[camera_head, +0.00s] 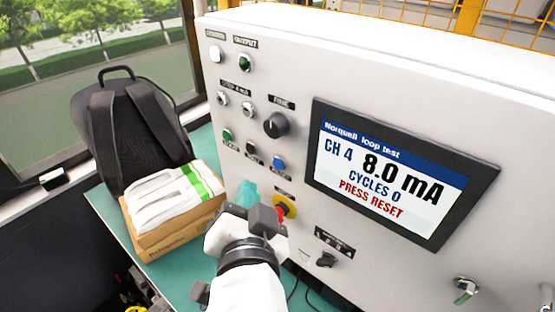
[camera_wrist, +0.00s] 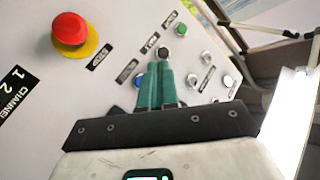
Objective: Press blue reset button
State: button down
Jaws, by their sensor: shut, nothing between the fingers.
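The blue button (camera_head: 278,162) is at the right end of a row of three buttons on the white panel (camera_head: 400,80). My gripper (camera_head: 247,186) has teal fingers pressed together and empty, below and left of the blue button in the head view. In the wrist view the shut fingers (camera_wrist: 160,64) point at the panel, with their tips near the black button (camera_wrist: 165,54). A blue button (camera_wrist: 138,84) shows there beside the left finger, partly hidden by it. I cannot tell the gap between fingertips and panel.
A red emergency stop (camera_wrist: 70,30) on a yellow base sits close to the row. The screen (camera_head: 392,175) reads CH 4, 8.0 mA, CYCLES 0, PRESS RESET. A black knob (camera_head: 276,124) is above. A backpack (camera_head: 125,130) and boxes (camera_head: 175,225) stand left on the teal table.

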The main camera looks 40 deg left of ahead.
jog(key=shift+w+d, duration=0.15)
jog(key=shift+w, duration=1.8)
jog(key=shift+w, duration=0.2)
dwell(0.4)
jog(key=shift+w+p, duration=0.25)
jog(key=shift+p, duration=0.05)
jog(key=shift+w+d, duration=0.1)
jog(key=shift+w, duration=0.25)
dwell(0.6)
jog(key=shift+s, duration=0.15)
dwell(0.3)
jog(key=shift+s, duration=0.65)
jog(key=shift+s+a+b, duration=0.15)
jog(key=shift+s+b, duration=0.15)
jog(key=shift+s, duration=0.95)
jog(key=shift+s+a+b, duration=0.1)
jog(key=shift+s+b, duration=0.2)
jog(key=shift+s, duration=0.95)
